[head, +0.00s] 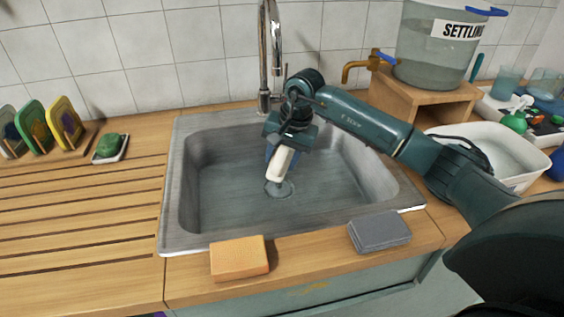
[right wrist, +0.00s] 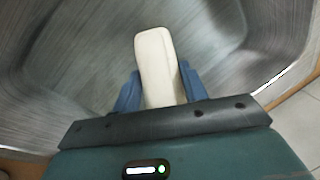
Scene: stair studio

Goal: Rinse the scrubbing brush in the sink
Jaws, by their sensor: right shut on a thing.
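The scrubbing brush (head: 281,164) shows as a cream, rounded block in my right gripper (head: 278,150). It is inside the sink (head: 215,205), above the drain area, tilted, and no bristles are visible. In the right wrist view the brush (right wrist: 156,62) sits between the blue fingers of the gripper (right wrist: 160,92), which are shut on it. The metal tap (head: 263,45) rises behind the sink, with my right arm close to its right side. No running water can be made out. My left gripper is not in view.
An orange sponge (head: 239,258) and a grey sponge (head: 379,233) lie on the front edge. A green soap (head: 110,145) is on a dish at left. A settling bucket (head: 440,60) stands on a wooden stand; a white basin (head: 510,155) is at right.

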